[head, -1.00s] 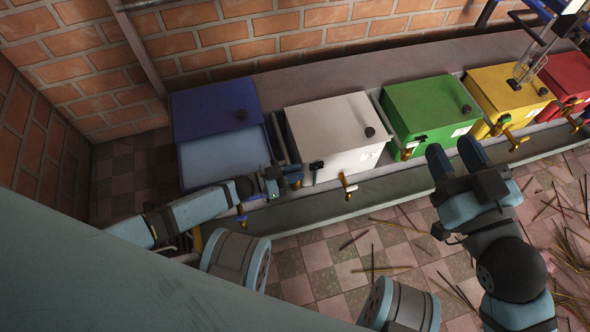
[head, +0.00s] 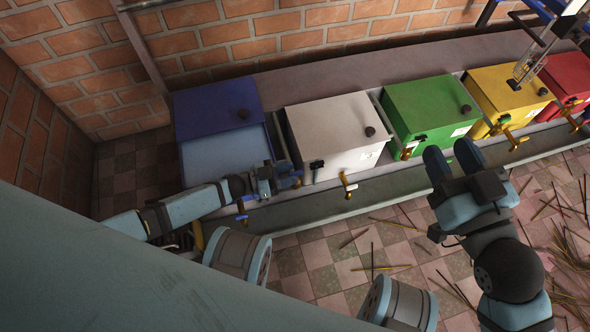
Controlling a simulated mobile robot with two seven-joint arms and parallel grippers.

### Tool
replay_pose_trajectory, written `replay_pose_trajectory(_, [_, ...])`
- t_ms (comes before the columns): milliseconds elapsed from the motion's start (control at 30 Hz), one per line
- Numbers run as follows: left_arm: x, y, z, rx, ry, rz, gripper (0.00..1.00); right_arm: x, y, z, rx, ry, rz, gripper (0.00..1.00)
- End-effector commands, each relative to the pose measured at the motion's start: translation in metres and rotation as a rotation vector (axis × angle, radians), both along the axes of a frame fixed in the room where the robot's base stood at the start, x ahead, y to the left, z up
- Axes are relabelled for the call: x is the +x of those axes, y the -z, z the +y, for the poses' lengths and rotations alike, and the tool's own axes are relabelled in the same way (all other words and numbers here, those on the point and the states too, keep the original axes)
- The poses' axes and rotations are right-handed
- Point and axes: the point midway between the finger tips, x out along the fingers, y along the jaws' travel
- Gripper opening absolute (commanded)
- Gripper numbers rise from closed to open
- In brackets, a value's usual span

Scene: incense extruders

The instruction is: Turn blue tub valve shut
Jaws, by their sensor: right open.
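The blue tub (head: 225,157) stands at the left end of the tub row, with a dark blue lid part (head: 214,108) at the back and a lighter blue surface in front. Its valve, with a small blue handle (head: 242,218), shows low at the front, just below my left forearm. My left gripper (head: 290,177) is at the tub's front right corner, up and to the right of that handle. Its blue fingers are small and overlap, so their opening is unclear. My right gripper (head: 452,160) is open and empty, in front of the green tub.
White (head: 335,130), green (head: 425,105), yellow (head: 500,95) and red (head: 567,75) tubs continue to the right. The white tub's brass valve (head: 345,182) sticks out near my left gripper. A grey trough (head: 310,205) runs along the front. Sticks (head: 372,255) lie on the tiled floor.

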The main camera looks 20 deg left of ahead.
Motion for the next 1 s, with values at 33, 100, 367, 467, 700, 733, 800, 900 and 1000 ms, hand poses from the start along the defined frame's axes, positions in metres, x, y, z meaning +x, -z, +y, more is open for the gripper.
replay_pose_trajectory(33, [-0.007,-0.003,0.01,0.002,-0.001,0.004,0.38,-0.002,-0.004,0.001,0.014,-0.001,0.022,0.43])
replay_pose_trajectory(100, [-0.016,-0.004,0.025,0.003,-0.001,0.004,0.38,-0.005,-0.004,0.003,0.035,0.0,0.057,0.43])
replay_pose_trajectory(367, [-0.047,-0.002,0.072,0.002,-0.001,0.004,0.38,-0.016,0.003,0.009,0.102,-0.002,0.177,0.43])
replay_pose_trajectory(467, [-0.055,-0.002,0.084,0.002,0.0,0.002,0.38,-0.018,0.006,0.011,0.114,-0.003,0.208,0.43])
replay_pose_trajectory(700, [-0.063,0.0,0.096,0.0,0.001,0.001,0.38,-0.021,0.013,0.013,0.13,0.002,0.243,0.43])
replay_pose_trajectory(733, [-0.063,0.0,0.096,0.0,0.0,0.001,0.38,-0.02,0.014,0.013,0.13,0.002,0.244,0.43])
replay_pose_trajectory(800, [-0.063,0.0,0.096,0.0,0.0,0.001,0.38,-0.02,0.014,0.013,0.13,0.002,0.244,0.43])
replay_pose_trajectory(900, [-0.063,0.0,0.096,0.0,0.001,0.001,0.38,-0.02,0.013,0.012,0.128,0.001,0.242,0.43])
replay_pose_trajectory(1000, [-0.063,0.0,0.096,0.0,0.001,0.001,0.38,-0.02,0.012,0.012,0.127,0.0,0.238,0.43])
